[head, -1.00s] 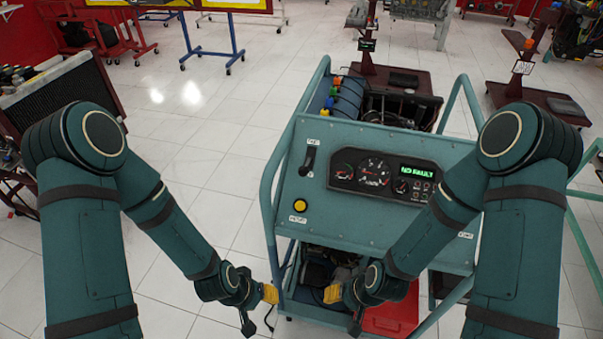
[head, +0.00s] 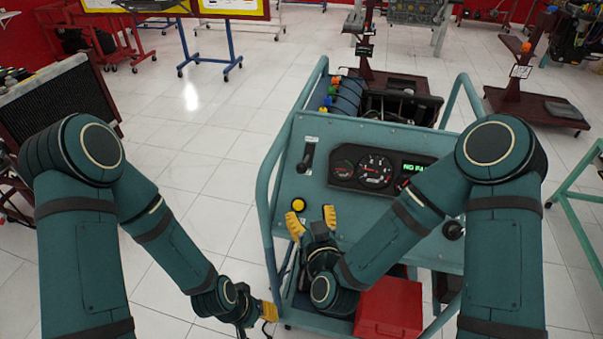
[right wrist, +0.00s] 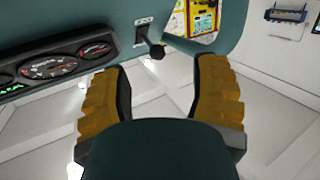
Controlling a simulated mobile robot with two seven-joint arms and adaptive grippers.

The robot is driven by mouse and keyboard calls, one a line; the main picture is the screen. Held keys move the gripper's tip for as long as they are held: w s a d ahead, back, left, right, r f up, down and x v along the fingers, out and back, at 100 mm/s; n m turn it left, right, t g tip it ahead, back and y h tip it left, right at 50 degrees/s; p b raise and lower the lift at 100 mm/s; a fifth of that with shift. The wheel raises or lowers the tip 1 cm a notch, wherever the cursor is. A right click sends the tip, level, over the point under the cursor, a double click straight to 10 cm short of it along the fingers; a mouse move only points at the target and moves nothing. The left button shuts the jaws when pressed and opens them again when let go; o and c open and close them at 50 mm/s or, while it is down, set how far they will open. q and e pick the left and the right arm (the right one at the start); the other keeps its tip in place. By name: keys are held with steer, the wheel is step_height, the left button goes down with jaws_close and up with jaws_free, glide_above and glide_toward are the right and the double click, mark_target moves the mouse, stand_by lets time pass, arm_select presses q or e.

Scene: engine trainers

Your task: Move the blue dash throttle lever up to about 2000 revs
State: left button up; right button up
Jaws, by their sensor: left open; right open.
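The task's throttle lever (head: 306,160) appears black, not blue. It stands on the left of the blue-green dash panel, under a white label, with its knob pointing down. The right wrist view shows this lever (right wrist: 153,47) upside down, beyond the fingertips. My right gripper (head: 314,220) is open and empty, below the lever and just below the yellow button (head: 298,204). It does not touch the lever. My left gripper (head: 268,311) is open, low beside the stand's left post. The round gauges (head: 375,170) sit right of the lever; I cannot read their needles.
A second black knob (head: 453,229) sits at the panel's right, by my right arm. A red box (head: 390,305) sits low in the stand. Tubular side rails (head: 265,200) frame the panel.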

mark_target(302, 173)
steer(key=shift+t+h, duration=0.4)
steer(key=shift+t, duration=0.3)
steer(key=w, duration=0.4)
steer(key=w+a+r, duration=0.1)
steer(key=w, duration=0.4)
steer(key=w+r, duration=0.1)
steer(key=w, duration=0.3)
steer(key=shift+w+a+r, duration=0.1)
steer(key=shift+w+a, duration=0.25)
steer(key=shift+c, duration=0.4)
jaws_close()
